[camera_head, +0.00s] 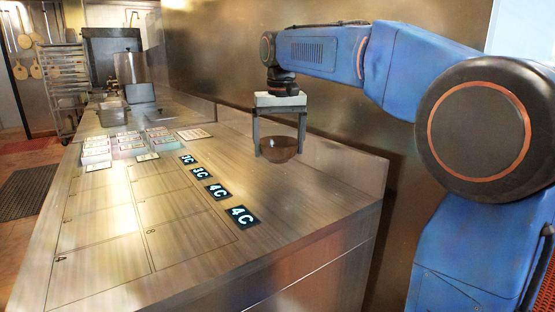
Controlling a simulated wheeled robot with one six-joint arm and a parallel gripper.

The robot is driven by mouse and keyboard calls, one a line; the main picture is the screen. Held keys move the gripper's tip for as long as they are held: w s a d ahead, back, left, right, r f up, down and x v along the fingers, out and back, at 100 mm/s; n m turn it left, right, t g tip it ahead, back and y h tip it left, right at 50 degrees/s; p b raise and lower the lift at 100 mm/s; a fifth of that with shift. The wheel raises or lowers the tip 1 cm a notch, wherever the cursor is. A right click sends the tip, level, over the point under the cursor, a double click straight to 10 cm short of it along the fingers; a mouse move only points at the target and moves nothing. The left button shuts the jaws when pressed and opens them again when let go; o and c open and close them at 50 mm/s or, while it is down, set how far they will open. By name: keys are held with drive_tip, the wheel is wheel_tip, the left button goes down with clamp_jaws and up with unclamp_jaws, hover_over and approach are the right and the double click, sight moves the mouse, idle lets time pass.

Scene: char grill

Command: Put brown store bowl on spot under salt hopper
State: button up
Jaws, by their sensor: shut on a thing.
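My gripper (279,141) is at the end of my blue arm, pointing down over the right side of the steel counter. Its two grey fingers are shut on the brown bowl (279,152). The bowl looks upright and appears to be held above the counter, though the exact gap is hard to tell. I cannot make out a salt hopper or the spot under it with certainty in this view.
The steel counter (190,250) has outlined rectangles and a row of dark "3C" and "4C" displays (243,217). Several white labelled containers (97,148) stand farther back. A raised steel ledge (340,168) runs along the right. A rack (62,85) stands at the far left.

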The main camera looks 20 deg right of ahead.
sight(279, 159)
drive_tip(key=shift+f, duration=2.1)
drive_tip(key=shift+f, duration=0.1)
drive_tip(key=o, duration=1)
drive_tip(key=shift+o, duration=0.2)
